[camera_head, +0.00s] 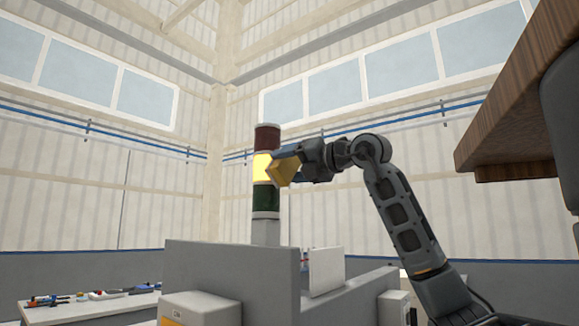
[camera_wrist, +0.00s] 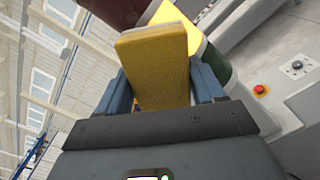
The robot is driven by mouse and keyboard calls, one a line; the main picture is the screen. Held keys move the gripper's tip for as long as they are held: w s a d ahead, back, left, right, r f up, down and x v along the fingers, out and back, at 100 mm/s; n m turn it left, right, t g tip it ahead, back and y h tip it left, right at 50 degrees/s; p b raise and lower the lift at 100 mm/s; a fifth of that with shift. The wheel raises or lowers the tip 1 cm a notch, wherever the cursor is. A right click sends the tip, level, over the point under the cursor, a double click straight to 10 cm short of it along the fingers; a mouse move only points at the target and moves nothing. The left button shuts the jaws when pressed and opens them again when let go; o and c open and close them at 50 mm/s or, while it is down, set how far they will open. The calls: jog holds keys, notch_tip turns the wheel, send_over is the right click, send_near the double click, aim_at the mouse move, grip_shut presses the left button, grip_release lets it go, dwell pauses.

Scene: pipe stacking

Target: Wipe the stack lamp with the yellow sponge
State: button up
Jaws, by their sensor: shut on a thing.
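The stack lamp (camera_head: 266,200) stands upright on a grey machine, with a dark red top section, a lit yellow middle and a dark green lower section. My gripper (camera_head: 298,161) is to the right of the lamp, shut on the yellow sponge (camera_head: 281,171). The sponge is at the height of the lit yellow section and overlaps its right edge; I cannot tell for sure whether it touches. In the wrist view the sponge (camera_wrist: 155,65) is between my two blue-grey fingers, and the lamp's lit yellow section (camera_wrist: 178,14) is just behind it, partly hidden by it.
The grey machine (camera_head: 205,272) is below the lamp, with a white panel (camera_head: 326,270) on it. The wrist view shows a red button (camera_wrist: 260,89) on the machine. A wooden board (camera_head: 515,110) juts in at upper right. A table (camera_head: 90,306) with tools is at lower left.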

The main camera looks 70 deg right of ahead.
aim_at(295, 161)
jog(key=shift+x, duration=0.95)
jog(key=shift+d, duration=0.1)
jog(key=shift+s+d+p, duration=0.3)
jog(key=shift+d, duration=0.6)
jog(key=shift+s+d+p, duration=0.3)
jog(key=shift+d, duration=0.65)
jog(key=shift+w+r+p, duration=0.15)
jog(key=shift+r+p, duration=0.4)
jog(key=shift+r, duration=0.3)
jog(key=shift+w+a+f+b, duration=0.1)
jog(key=shift+a+b, duration=0.1)
jog(key=shift+a, duration=0.25)
jog(key=shift+w+a+f+b, duration=0.1)
jog(key=shift+a+b, duration=0.1)
jog(key=shift+a, duration=0.25)
jog(key=shift+w+a+r+b, duration=0.1)
jog(key=shift+a+b, duration=0.05)
jog(key=shift+a, duration=0.4)
jog(key=shift+w+a+b, duration=0.1)
jog(key=shift+a+b, duration=0.05)
jog(key=shift+a, duration=0.35)
jog(key=shift+w+r+p, duration=0.1)
jog(key=shift+r+p, duration=0.45)
jog(key=shift+r, duration=0.3)
jog(key=shift+s+d+f+p, duration=0.1)
jog(key=shift+s+d+p, duration=0.15)
jog(key=shift+d, duration=0.75)
jog(key=shift+s+d+p, duration=0.2)
jog(key=shift+s+d, duration=0.05)
jog(key=shift+d, duration=0.75)
